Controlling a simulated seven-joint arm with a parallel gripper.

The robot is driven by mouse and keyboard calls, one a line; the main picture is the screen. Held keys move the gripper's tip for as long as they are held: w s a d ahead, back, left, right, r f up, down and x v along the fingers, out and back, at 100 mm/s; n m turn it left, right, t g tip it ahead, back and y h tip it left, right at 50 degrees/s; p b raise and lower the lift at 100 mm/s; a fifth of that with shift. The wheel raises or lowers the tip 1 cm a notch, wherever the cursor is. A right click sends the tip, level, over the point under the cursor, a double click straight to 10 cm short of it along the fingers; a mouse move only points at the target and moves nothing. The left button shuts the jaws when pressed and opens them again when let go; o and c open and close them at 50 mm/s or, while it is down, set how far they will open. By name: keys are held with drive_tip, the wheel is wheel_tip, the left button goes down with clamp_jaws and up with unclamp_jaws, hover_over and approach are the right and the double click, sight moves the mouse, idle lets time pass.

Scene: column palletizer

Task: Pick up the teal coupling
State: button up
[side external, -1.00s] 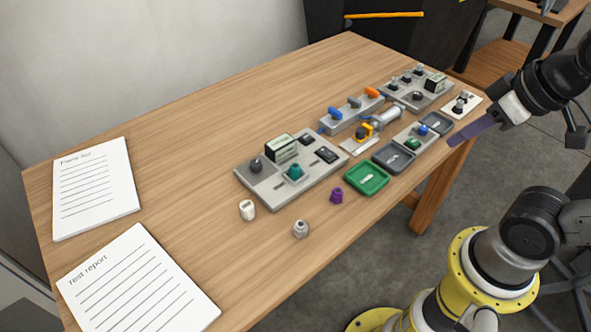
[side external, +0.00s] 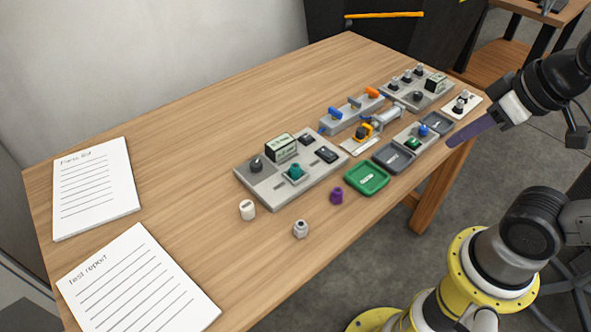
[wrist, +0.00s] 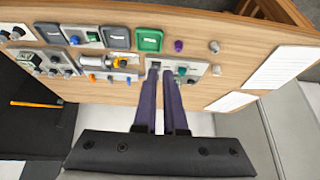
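The teal coupling (side external: 295,172) stands on the grey board (side external: 262,190) nearest the papers, beside a display block and a dark knob. It also shows small in the wrist view (wrist: 182,71), just right of my fingertips in the picture. My gripper (side external: 455,140) is at the far right of the side view, by the table's right edge, well away from the coupling. Its two long purple fingers (wrist: 160,73) show a narrow gap in the wrist view, with nothing seen held between them.
A purple coupling (side external: 337,196), a grey fitting (side external: 300,229) and a white cap (side external: 247,210) stand loose near the board. A green tray (side external: 384,186) and grey trays (side external: 408,168) lie to its right. Two papers (side external: 92,190) cover the left end.

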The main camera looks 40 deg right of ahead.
drive_tip(key=o, duration=0.9)
drive_tip(key=shift+o, duration=0.2)
drive_tip(key=w+r+m, duration=0.3)
drive_tip(key=r+m, duration=0.1)
drive_tip(key=m, duration=0.3)
drive_tip(key=m+g, duration=0.6)
drive_tip(key=m, duration=0.4)
hover_over(295, 166)
drive_tip(key=f, duration=2)
drive_tip(key=shift+s+f, duration=0.2)
drive_tip(key=shift+s, duration=0.1)
drive_tip(key=shift+w+f, duration=0.15)
drive_tip(key=shift+f, duration=1.4)
drive_tip(key=shift+w+f, duration=0.15)
drive_tip(key=shift+f, duration=1.35)
